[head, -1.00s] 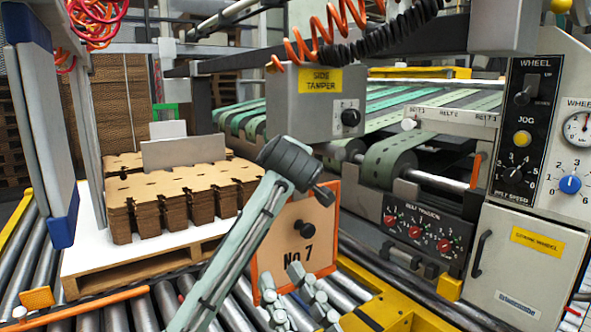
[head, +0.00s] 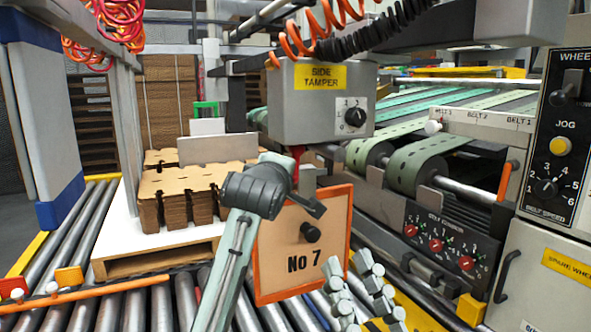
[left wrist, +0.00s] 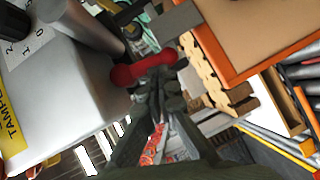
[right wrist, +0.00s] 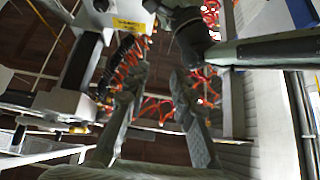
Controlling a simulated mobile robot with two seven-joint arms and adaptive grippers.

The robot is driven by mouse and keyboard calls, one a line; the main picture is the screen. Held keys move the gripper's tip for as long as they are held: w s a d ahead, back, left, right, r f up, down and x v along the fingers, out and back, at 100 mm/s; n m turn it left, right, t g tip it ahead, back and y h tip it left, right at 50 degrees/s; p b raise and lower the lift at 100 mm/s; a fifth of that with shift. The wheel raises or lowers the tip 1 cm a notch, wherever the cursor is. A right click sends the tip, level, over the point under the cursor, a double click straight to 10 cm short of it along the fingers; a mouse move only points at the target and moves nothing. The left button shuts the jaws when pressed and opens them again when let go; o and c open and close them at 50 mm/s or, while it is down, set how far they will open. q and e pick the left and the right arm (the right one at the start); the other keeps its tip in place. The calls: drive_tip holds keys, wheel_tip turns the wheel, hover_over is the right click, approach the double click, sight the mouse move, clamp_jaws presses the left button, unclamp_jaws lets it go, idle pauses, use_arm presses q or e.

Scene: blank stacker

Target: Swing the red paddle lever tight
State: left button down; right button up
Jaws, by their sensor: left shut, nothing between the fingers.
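The red paddle lever (left wrist: 143,70) shows in the left wrist view beside the grey tamper box. In the head view a small red part of it (head: 297,153) shows under the side tamper box (head: 300,108). My left gripper (left wrist: 160,72) is shut, its fingertips overlapping the lever in the left wrist view; I cannot tell whether they touch it. In the head view my left wrist hides those fingers. My right gripper (head: 368,285) is low in front of the No 7 panel; its fingers stand apart and empty in the right wrist view (right wrist: 158,85).
The orange-framed No 7 panel (head: 335,225) stands just below the tamper box. Cardboard blanks (head: 165,190) lie stacked on a pallet at left. Green belts (head: 420,160) and a control cabinet (head: 545,260) are at right. Rollers (head: 130,308) run along the front.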

use_arm(q)
drive_tip(key=shift+w+d+f, duration=0.1)
drive_tip(key=shift+f, duration=0.1)
use_arm(e)
drive_tip(key=shift+w+f+g+h, duration=0.15)
drive_tip(key=shift+w+f+g, duration=0.05)
drive_tip(key=shift+f+g, duration=0.2)
drive_tip(key=shift+w+f+g+h, duration=0.15)
drive_tip(key=shift+f+g, duration=0.15)
drive_tip(key=shift+f, duration=0.15)
drive_tip(key=shift+d+r, duration=0.1)
drive_tip(key=shift+r, duration=0.15)
